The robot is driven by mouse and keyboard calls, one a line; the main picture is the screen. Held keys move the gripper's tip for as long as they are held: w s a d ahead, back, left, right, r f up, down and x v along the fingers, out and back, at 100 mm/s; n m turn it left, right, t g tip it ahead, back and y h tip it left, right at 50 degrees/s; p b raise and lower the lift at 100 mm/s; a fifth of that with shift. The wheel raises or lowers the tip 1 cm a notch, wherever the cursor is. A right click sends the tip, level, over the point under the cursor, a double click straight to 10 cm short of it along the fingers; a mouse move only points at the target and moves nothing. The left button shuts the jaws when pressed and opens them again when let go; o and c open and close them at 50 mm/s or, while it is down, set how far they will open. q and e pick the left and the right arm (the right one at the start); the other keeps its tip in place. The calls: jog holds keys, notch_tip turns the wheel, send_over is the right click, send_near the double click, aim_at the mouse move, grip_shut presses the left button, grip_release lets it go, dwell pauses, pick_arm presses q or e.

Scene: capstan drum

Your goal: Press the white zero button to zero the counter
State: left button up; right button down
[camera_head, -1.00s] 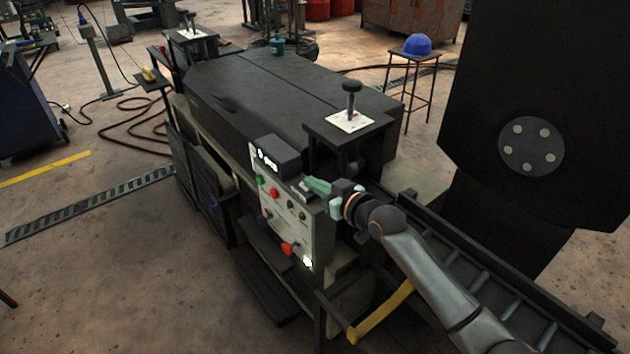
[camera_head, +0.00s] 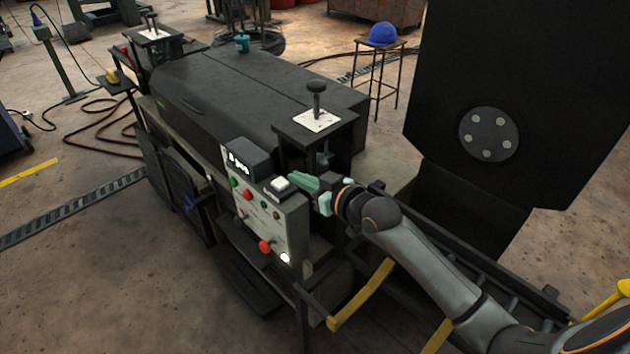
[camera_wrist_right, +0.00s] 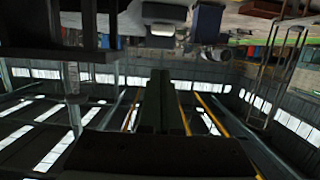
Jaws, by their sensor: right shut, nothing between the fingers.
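The white zero button (camera_head: 279,184) is a square white cap on a dark base, on top of the control panel's (camera_head: 262,222) right part. The dark counter box (camera_head: 248,158) stands to its left, with white digits on its front too small to read surely. My right gripper (camera_head: 292,179) is shut and empty, its green fingers pointing left. The fingertips are just right of and behind the button; a small gap seems to show. In the right wrist view the shut dark fingers (camera_wrist_right: 161,100) lie side by side; I cannot identify the button there. My left gripper is not in view.
The panel front carries red and green buttons, a red knob (camera_head: 265,246) and a lit white lamp (camera_head: 285,258). A post with a black knob (camera_head: 316,87) rises behind the gripper. A yellow bar (camera_head: 362,295) and a roller track (camera_head: 470,265) lie below my right arm.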

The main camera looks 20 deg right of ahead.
jog(key=v, duration=0.4)
jog(key=shift+s+d+r, duration=0.1)
jog(key=shift+s+r, duration=0.1)
jog(key=shift+s, duration=0.1)
dwell(0.5)
jog(key=s+a+f+m+g+h+p, duration=0.1)
jog(key=s+a+f+g, duration=0.1)
jog(key=s+f, duration=0.9)
jog(key=s+a+f+m+g+h+p, duration=0.1)
jog(key=s+a+f+g, duration=0.2)
jog(key=s+f, duration=0.9)
jog(key=shift+s+a+f+h+p, duration=0.25)
jog(key=shift+s+h+p, duration=0.15)
jog(key=shift+s, duration=0.25)
jog(key=shift+d, duration=0.1)
